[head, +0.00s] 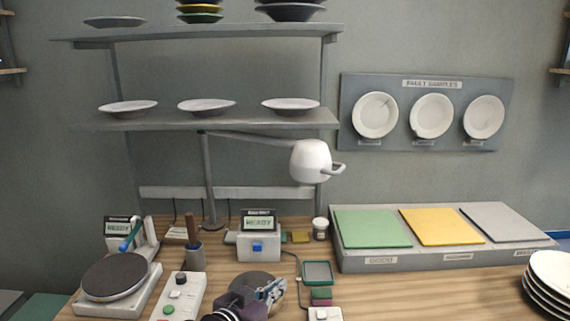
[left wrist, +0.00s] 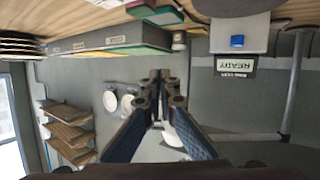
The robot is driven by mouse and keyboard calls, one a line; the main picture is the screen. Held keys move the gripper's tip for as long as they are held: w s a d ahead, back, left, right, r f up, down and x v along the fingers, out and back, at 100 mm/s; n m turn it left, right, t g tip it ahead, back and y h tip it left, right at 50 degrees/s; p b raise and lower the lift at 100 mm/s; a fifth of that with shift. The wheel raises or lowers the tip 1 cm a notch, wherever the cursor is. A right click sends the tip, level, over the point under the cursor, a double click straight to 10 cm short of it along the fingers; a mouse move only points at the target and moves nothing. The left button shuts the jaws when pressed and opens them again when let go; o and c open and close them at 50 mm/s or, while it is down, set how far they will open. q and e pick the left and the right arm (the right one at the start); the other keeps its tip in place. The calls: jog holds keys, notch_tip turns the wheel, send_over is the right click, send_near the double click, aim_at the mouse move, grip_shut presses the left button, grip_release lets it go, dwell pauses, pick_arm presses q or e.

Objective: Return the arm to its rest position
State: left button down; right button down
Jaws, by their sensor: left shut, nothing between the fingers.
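My left gripper (head: 274,290) shows at the bottom middle of the head view, over the wooden bench in front of the small READY box. It covers part of a dark round disc (head: 246,281). In the left wrist view its two fingers (left wrist: 160,92) come together at the tips, shut with nothing between them. That view is upside down. My right gripper is in neither view.
The READY box (head: 258,246) with a blue button stands behind the gripper. A turntable device (head: 117,277) and a button panel (head: 178,297) are left. A platform (head: 440,259) with green, yellow and grey pads and a plate stack (head: 552,283) are right. A lamp (head: 310,160) hangs above.

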pick_arm(q)
jog(key=s+a+f, duration=0.1)
jog(key=s+f, duration=0.1)
jog(key=f, duration=0.1)
jog(key=s+a+f+g+y, duration=0.1)
jog(key=s+a+f, duration=0.1)
jog(key=s+f, duration=0.1)
jog(key=s+a+f+n+g+y, duration=0.1)
jog(key=s+f, duration=0.2)
jog(key=shift+s+a, duration=0.2)
jog(key=shift+a, duration=0.15)
jog(key=s+a+f+n+g+y, duration=0.15)
jog(key=s+a+f, duration=0.3)
jog(key=s, duration=0.45)
jog(key=s+a+f+g+y, duration=0.25)
jog(key=s+a, duration=0.25)
jog(key=s, duration=0.4)
jog(key=s+a+f+n+g+y, duration=0.1)
jog(key=s+a+f+g, duration=0.3)
jog(key=s, duration=0.5)
notch_tip(320, 180, down, 26)
jog(key=s, duration=0.2)
jog(key=s+a+f, duration=0.2)
jog(key=s+f, duration=0.6)
jog(key=s+a+f+g, duration=0.1)
jog(key=s+a+f, duration=0.1)
jog(key=s+f, duration=0.6)
jog(key=shift+s, duration=0.75)
jog(key=shift+f+m, duration=0.1)
jog(key=shift+m, duration=0.15)
